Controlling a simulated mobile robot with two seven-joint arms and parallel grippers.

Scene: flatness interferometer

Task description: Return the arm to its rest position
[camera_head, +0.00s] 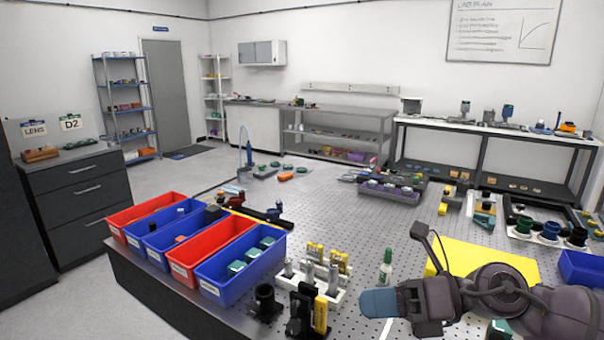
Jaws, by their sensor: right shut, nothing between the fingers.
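My right arm (500,288) reaches in from the right edge, low over the near part of the perforated optical table (350,222). My right gripper (380,303) points left, its blue fingertips together with nothing held. It is just right of the white holder with yellow-handled tools and in front of a green-and-white bottle (386,266). The arm hides part of a yellow block (470,256) behind it. My left gripper is not in view.
Red and blue bins (213,247) stand along the table's left edge. A white tool holder (315,285) and dark mounts (265,302) stand left of my gripper. A blue bin (582,268) and dark round parts (551,231) stand at the right. The table's middle is mostly clear.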

